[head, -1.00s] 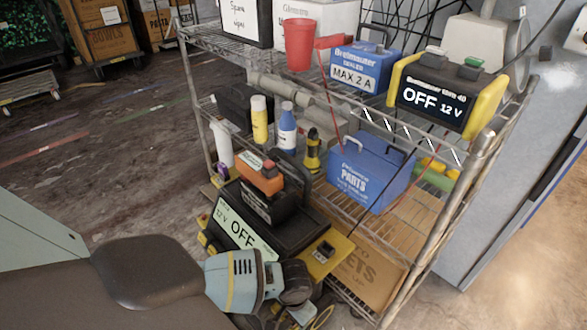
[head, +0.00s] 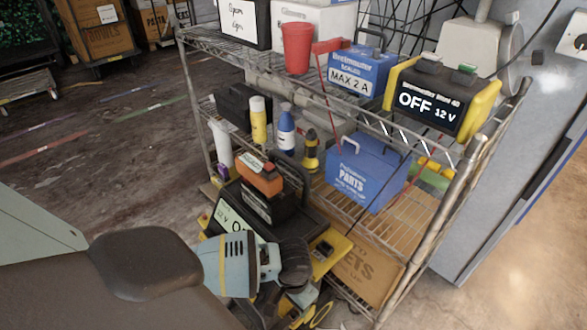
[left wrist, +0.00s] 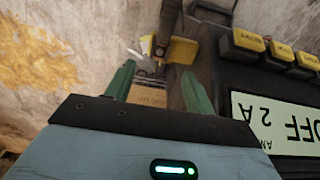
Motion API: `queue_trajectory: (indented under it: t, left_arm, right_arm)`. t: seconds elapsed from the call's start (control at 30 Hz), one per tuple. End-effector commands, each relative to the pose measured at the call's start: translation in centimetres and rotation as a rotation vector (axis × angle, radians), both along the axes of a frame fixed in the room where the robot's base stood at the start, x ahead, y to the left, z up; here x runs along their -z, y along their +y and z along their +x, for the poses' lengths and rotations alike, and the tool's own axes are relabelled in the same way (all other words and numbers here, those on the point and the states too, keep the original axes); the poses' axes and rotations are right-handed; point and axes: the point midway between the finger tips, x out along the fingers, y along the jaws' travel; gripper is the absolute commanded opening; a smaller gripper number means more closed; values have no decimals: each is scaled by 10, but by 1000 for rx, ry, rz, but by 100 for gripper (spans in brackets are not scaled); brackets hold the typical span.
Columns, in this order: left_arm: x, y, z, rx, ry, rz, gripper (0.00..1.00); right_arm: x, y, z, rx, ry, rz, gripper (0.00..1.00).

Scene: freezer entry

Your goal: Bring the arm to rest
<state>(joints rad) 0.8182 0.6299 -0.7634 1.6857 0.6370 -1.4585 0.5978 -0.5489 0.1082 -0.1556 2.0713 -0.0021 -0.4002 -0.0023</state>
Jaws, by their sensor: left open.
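My left arm (head: 228,265) comes in from the lower left in the head view, light blue with a yellow band and a dark wrist. It is in front of the bottom of the wire rack. In the left wrist view the two green fingers of my left gripper (left wrist: 157,92) are spread apart, with nothing held between them. Beyond them are a brown box and a yellow object with grey metal parts. A black unit with a pale "OFF 2A" label (left wrist: 280,120) is close on the right of the fingers. My right gripper is not in view.
The wire rack (head: 450,205) holds a blue parts case (head: 366,175), a black and yellow charger (head: 440,98), a red cup (head: 297,48) and bottles. An orange-topped battery (head: 262,178) sits near my arm. Open floor (head: 95,145) lies to the left.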

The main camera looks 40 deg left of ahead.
Motion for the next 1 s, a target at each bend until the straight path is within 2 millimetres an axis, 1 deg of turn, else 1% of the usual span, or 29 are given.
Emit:
queue_trajectory:
  t: [0.53,0.63,0.67,0.77,0.9,1.0]
  left_arm:
    - [0,0,0,0,0,0,54]
    - [4,-5,-4,7,-2,-12,54]
    - [6,-8,-7,12,-4,-22,54]
    - [19,-26,-24,35,-24,-75,54]
    - [39,-62,-61,71,-84,-185,54]
    - [48,-83,-87,84,-141,-255,54]
  right_arm:
    - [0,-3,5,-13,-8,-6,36]
    - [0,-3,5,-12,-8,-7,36]
    - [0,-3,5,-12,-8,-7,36]
    - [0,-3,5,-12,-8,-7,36]
    - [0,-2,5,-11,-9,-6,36]
    - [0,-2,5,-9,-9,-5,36]
